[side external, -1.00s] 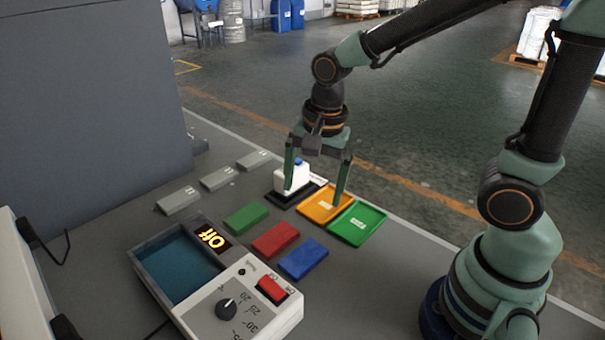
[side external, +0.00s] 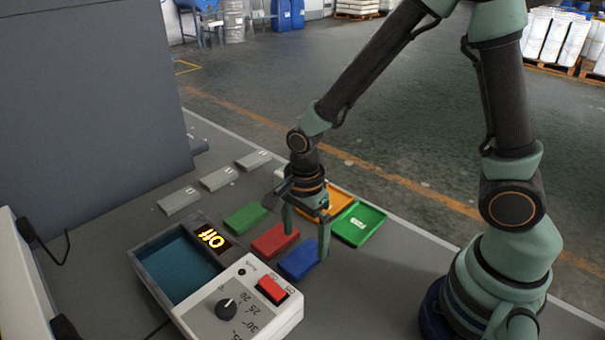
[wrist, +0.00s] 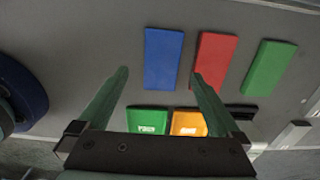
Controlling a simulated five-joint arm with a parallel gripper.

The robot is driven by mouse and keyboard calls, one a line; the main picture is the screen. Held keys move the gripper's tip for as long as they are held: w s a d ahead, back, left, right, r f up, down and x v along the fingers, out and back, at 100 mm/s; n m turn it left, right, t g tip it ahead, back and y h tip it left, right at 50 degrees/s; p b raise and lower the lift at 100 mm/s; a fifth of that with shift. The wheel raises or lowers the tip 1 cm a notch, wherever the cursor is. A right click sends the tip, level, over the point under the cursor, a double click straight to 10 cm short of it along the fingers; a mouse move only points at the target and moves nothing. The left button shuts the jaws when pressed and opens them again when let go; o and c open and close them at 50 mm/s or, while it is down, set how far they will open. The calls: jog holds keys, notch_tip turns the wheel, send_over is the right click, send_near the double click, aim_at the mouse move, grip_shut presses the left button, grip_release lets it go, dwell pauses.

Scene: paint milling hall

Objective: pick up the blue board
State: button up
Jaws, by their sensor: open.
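The blue board (side external: 300,259) lies flat on the grey table, beside the red board. In the wrist view the blue board (wrist: 164,58) lies just ahead of my fingertips, its near end reaching roughly between them. My gripper (side external: 306,246) is open and points down over the boards; one finger is by the red board and the other by the blue board's right end. In the wrist view my gripper (wrist: 159,72) is empty. Whether the fingertips touch anything is unclear.
The red board (side external: 275,240) and green board (side external: 245,219) lie left of the blue one. A green tray (side external: 358,224) and an orange tray (side external: 330,200) stand behind. A control box with a bath (side external: 258,322) stands in front. Three grey blocks (side external: 219,178) lie at left.

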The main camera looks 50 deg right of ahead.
aim_at(304, 256)
jog(key=shift+w+f, duration=0.15)
jog(key=shift+f, duration=2.4)
jog(key=c, duration=1.4)
jog(key=shift+r, duration=0.15)
